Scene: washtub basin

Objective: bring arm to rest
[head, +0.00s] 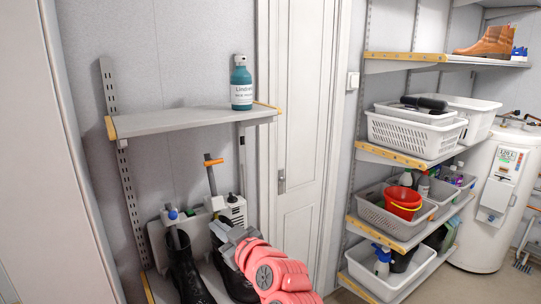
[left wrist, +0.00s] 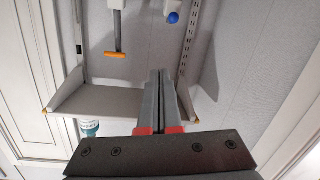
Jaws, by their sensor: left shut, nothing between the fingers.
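My left gripper (head: 228,236) is in the lower middle of the head view, in front of the low shelf and partly covering a black boot. Its pink arm runs down to the bottom edge. In the left wrist view the grey fingers (left wrist: 160,98) are closed together with nothing between them. My right gripper is in neither view.
A teal bottle (head: 241,84) stands on the wall shelf (head: 185,122); it also shows in the left wrist view (left wrist: 90,128). Black boots (head: 184,268) stand below. A white door (head: 302,130) is behind. Shelves with white baskets (head: 412,136) and a white tank (head: 495,205) are right.

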